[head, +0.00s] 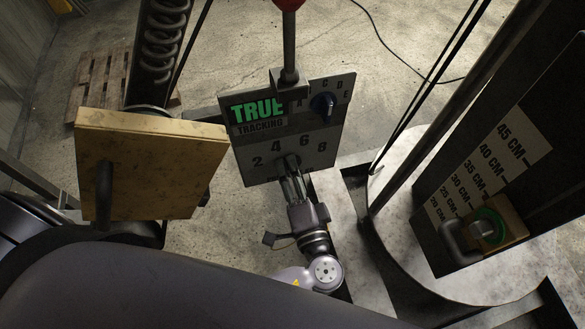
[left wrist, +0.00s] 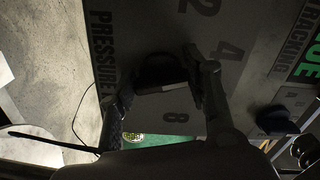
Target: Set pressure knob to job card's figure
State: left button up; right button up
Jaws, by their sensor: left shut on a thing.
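The control panel (head: 240,165) carries the words TRUE TRACKING and a pressure scale with 2, 4, 6 and 8. My left gripper (head: 291,172) is at the bottom of this scale. In the left wrist view its fingers (left wrist: 160,80) are shut on the dark pressure knob (left wrist: 158,70), one on each side. The word PRESSURE and the figures 2, 4 and 8 show around it; the 6 is hidden by a finger. I cannot tell which figure the knob points at. No job card can be made out. My right gripper is not in view.
A blue selector knob (head: 323,105) with letters sits higher on the panel. A red-topped lever (head: 289,50) stands in front of the panel's top. A wooden block (head: 150,165) with a handle is at left. A centimetre scale (head: 487,172) stands at right. A cable lies on the floor.

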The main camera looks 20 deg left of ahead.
pick_arm(q)
jog(key=shift+r+m+p, duration=0.2)
jog(key=shift+m+p, duration=1.8)
jog(key=shift+m, duration=2.2)
jog(key=o, duration=1.2)
jog(key=shift+c, duration=0.2)
jog(key=v, duration=1.2)
